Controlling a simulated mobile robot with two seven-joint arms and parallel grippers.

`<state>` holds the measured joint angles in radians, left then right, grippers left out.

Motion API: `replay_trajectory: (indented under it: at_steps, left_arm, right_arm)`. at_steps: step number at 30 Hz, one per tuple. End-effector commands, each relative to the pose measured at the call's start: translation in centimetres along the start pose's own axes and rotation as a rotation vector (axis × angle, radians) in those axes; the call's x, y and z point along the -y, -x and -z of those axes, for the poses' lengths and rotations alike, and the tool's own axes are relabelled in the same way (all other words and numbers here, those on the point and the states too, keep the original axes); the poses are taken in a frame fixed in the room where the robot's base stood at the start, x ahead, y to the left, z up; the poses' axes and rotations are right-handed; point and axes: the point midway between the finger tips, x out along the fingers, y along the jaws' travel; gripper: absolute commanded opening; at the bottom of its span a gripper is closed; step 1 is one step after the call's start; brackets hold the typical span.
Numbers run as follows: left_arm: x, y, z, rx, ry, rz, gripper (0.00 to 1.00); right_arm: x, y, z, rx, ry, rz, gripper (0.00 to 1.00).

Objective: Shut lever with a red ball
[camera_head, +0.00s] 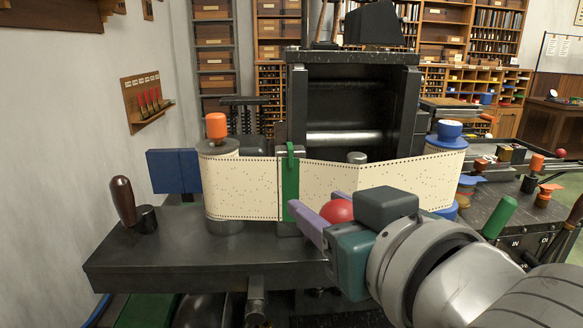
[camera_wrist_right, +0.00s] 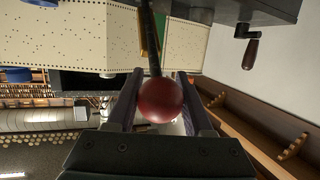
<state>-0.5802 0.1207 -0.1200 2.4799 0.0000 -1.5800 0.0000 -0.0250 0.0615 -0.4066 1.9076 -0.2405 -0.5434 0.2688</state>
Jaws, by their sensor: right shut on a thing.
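The red ball (camera_head: 337,211) is at the front of the machine, just right of the green upright strip (camera_head: 290,185). My right gripper (camera_head: 317,203) reaches in from the right and is shut on the ball. In the right wrist view, the red ball (camera_wrist_right: 160,100) sits between the two fingers of the right gripper (camera_wrist_right: 160,76). A dark thin lever rod (camera_wrist_right: 151,45) runs from the ball up towards the machine. In the head view the rod is hidden behind the ball and gripper. My left gripper is not in view.
Punched paper (camera_head: 240,187) spans the machine between a left spool with an orange knob (camera_head: 216,126) and a right spool with a blue knob (camera_head: 449,130). A dark table (camera_head: 170,250) with a wooden crank handle (camera_head: 123,201) lies left. A green handle (camera_head: 499,216) stands at the right.

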Motion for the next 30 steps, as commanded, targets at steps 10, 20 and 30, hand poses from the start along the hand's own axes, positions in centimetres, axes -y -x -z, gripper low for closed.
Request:
replay_trajectory:
  at_steps: [10, 20, 30]
  left_arm:
    - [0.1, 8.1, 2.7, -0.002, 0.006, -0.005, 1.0]
    - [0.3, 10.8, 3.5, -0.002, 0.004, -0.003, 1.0]
    - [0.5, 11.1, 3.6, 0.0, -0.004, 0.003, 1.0]
  right_arm:
    - [-0.8, -1.9, 3.6, 0.202, -0.055, 0.016, 0.0]
    - [-1.3, -3.6, 4.3, 0.331, -0.092, 0.027, 0.0]
    - [-1.4, -4.0, 4.1, 0.364, -0.1, 0.03, 0.0]
